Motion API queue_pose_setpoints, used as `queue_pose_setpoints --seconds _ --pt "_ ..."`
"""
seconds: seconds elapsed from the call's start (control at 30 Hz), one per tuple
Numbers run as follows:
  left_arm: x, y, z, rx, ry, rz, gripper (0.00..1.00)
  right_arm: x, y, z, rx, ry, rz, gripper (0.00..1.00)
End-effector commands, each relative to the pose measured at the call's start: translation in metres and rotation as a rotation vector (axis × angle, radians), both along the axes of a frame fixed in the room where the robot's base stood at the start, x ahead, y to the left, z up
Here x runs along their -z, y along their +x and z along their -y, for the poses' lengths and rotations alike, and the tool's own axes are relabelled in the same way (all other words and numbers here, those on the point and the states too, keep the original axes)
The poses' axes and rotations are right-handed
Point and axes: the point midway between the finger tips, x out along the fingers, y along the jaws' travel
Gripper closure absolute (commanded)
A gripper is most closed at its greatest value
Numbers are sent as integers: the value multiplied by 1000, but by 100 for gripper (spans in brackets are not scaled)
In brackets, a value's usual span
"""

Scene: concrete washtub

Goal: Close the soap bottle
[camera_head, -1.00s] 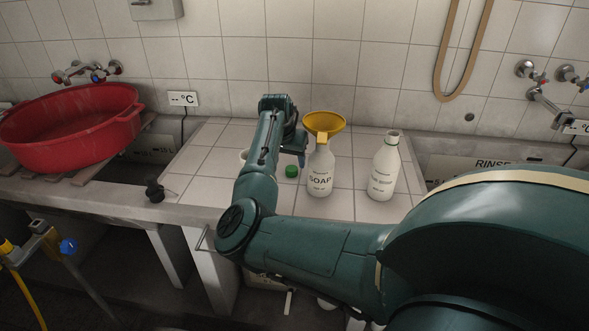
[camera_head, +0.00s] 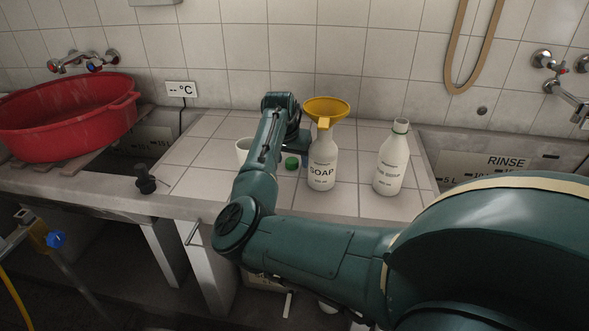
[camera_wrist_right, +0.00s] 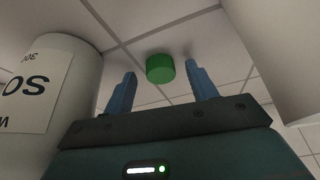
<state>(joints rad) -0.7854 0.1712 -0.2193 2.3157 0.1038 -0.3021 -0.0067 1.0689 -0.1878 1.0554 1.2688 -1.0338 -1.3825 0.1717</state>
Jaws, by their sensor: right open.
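The white soap bottle (camera_head: 321,172) stands upright on the tiled counter with a yellow funnel (camera_head: 326,108) at its mouth. It also shows at the left of the right wrist view (camera_wrist_right: 50,95). A small green cap (camera_head: 292,163) lies on the tiles just left of the bottle. In the right wrist view the cap (camera_wrist_right: 160,67) appears between and just beyond the fingertips. My right gripper (camera_wrist_right: 159,72) is open and empty, low beside the soap bottle. In the head view the right gripper (camera_head: 302,143) is partly hidden by its own arm. My left gripper is not in view.
A second white bottle (camera_head: 391,165) stands right of the soap bottle. A white cup (camera_head: 243,149) is partly behind my forearm. A red basin (camera_head: 70,118) is over the left sink, with a dark stopper-like object (camera_head: 146,180) nearby. The rinse sink (camera_head: 500,163) is at right.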

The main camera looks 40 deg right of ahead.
Motion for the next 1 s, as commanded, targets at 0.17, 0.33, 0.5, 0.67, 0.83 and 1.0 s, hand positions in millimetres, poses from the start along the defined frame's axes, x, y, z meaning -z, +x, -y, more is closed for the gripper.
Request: queue_pose_setpoints --seconds 0.17,0.33,0.5,0.67,0.83,1.0 --pt "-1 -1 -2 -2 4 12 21 2 0 -1 0 0 1 43" --pt "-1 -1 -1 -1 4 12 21 2 0 -1 0 0 1 43" --pt "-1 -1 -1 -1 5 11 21 2 0 -1 0 0 1 49" --pt "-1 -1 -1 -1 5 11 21 2 0 -1 0 0 0 62" --pt "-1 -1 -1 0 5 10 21 2 0 -1 -1 0 0 76" --pt "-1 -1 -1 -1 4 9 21 2 0 -1 0 0 0 90"
